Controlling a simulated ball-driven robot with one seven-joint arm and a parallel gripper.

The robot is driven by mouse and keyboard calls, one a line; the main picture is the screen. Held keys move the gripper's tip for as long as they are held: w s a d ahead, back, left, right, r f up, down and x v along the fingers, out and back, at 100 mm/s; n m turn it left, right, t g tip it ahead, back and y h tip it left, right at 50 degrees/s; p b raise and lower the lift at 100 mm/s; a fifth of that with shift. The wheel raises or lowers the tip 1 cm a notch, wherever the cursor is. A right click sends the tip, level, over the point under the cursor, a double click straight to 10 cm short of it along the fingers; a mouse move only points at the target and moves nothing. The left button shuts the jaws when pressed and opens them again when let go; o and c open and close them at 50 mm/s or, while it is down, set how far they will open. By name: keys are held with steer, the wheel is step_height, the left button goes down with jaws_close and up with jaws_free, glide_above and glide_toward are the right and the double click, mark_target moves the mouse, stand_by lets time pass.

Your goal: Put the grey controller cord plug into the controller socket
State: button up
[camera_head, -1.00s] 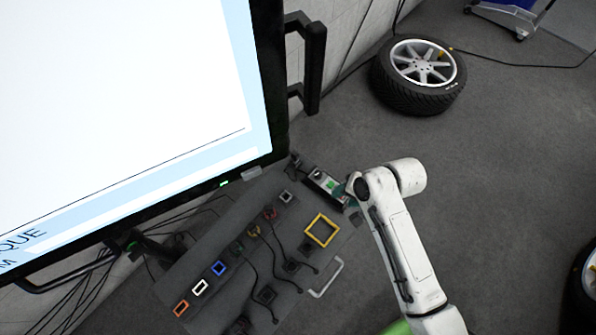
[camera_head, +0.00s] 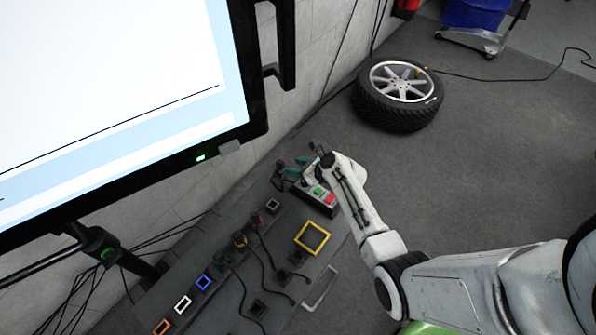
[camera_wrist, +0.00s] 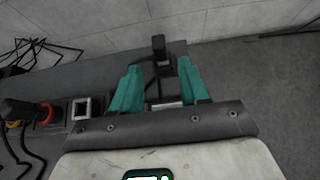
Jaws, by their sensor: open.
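A dark upright block with a thin stem, which looks like the grey controller cord plug (camera_wrist: 158,47), stands beyond and between my fingertips in the wrist view. In the head view it seems to be the dark piece (camera_head: 278,172) at the panel's far end. My gripper (camera_wrist: 160,80) has its teal fingers apart with nothing clamped; it also shows in the head view (camera_head: 291,168). The grey-framed square socket (camera_head: 272,206), perhaps the controller socket, is nearer on the panel. It shows left of my gripper in the wrist view (camera_wrist: 82,108). Neither label is readable.
A controller box (camera_head: 318,194) with green and red buttons lies beside my wrist. The panel has a yellow frame (camera_head: 312,238), a blue-framed socket (camera_head: 204,282), and several dark plugs with cords. A large screen (camera_head: 110,100) overhangs the left. A wheel (camera_head: 400,95) lies on the floor.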

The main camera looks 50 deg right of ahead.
mark_target(283, 165)
steer(key=b+x, duration=0.3)
steer(key=x, duration=0.1)
steer(key=shift+s+f, duration=0.1)
steer(key=shift+f, duration=0.05)
steer(key=shift+b+x, duration=0.95)
steer(key=shift+x, duration=0.75)
jaws_close()
steer(key=shift+r, duration=0.3)
steer(key=shift+r+p, duration=3.45)
steer(key=shift+p, duration=0.5)
